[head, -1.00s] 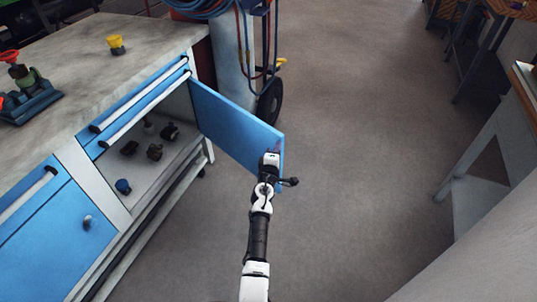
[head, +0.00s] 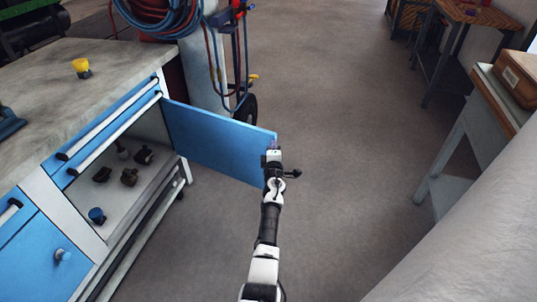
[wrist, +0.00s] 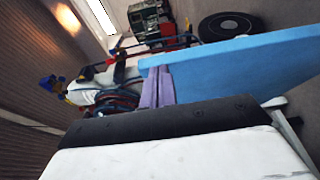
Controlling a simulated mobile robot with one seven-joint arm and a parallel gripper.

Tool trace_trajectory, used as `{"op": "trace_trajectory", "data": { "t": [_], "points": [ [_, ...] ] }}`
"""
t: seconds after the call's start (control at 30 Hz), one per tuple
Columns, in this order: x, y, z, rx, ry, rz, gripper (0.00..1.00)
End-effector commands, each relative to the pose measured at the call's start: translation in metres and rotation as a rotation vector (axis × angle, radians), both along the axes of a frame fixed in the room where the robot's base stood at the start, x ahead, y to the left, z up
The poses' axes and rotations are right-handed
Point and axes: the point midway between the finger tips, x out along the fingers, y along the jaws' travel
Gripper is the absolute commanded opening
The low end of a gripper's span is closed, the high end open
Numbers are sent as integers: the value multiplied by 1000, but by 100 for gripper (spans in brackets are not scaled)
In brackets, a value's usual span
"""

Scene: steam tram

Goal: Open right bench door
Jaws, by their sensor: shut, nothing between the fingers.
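The right bench door (head: 215,138) is a blue panel standing wide open, swung out from the right end of the workbench. Its free edge is beside my gripper (head: 272,146). In the wrist view the door (wrist: 240,62) stretches to the right from the purple fingers of my gripper (wrist: 157,86). The fingers are together with nothing between them, against or very near the door's edge; I cannot tell if they touch it. The door's handle is not visible. The open cabinet (head: 140,185) shows a shelf with several small dark parts and a blue-topped one (head: 96,215).
The bench top (head: 45,90) holds a yellow-topped item (head: 81,68). A hose cart (head: 235,60) stands behind the door. A closed blue left door (head: 35,265) is at the lower left. Open floor (head: 340,150) lies right of my arm, before a side table (head: 450,150).

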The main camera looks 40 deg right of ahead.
Motion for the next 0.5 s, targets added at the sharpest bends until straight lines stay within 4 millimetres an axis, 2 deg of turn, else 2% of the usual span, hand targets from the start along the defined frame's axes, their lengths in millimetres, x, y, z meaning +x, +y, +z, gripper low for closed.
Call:
{"op": "trace_trajectory", "data": {
  "t": [0.2,0.5],
  "points": [
    [10,-22,-1,0,-1,0,0],
    [19,-41,-1,1,-1,0,0]
  ]
}}
